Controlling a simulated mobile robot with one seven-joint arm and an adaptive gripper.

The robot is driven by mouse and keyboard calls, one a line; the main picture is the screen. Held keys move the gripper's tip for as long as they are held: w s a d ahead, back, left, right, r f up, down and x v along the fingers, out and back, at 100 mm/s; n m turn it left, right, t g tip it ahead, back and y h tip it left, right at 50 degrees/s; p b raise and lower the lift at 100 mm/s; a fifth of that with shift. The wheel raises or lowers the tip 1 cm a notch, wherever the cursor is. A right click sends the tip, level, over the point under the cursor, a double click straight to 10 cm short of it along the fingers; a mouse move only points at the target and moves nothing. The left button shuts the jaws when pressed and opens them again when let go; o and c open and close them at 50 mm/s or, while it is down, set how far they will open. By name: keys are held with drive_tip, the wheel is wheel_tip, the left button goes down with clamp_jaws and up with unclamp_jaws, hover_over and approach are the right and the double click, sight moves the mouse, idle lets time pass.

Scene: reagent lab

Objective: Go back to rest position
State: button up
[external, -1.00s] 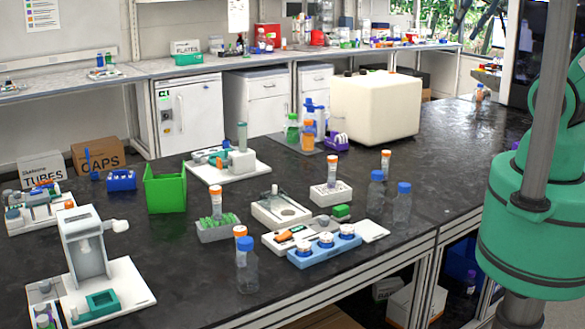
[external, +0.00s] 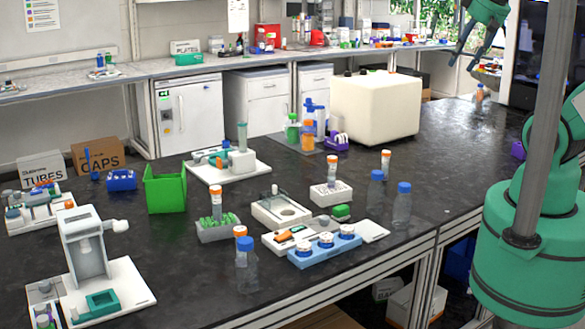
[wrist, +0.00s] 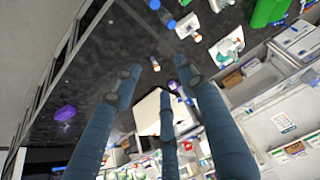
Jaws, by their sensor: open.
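My gripper (external: 463,62) hangs high at the top right in the external view, above the far right end of the black bench (external: 455,190). Its dark fingers are spread, open and empty, pointing down. In the wrist view the blue-grey fingers (wrist: 160,78) reach up the frame with nothing between them. The fingers touch no object. My green arm is partly hidden behind a grey post at the right.
A large cream box (external: 375,105) stands on the bench below and left of my gripper. Bottles, racks and a green bin (external: 165,190) fill the bench's left and middle. A purple item (external: 518,150) lies near the right end. The bench's right part is mostly clear.

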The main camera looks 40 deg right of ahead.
wheel_tip(320, 180, down, 7)
drive_tip(key=b, duration=0.5)
drive_tip(key=shift+r, duration=0.2)
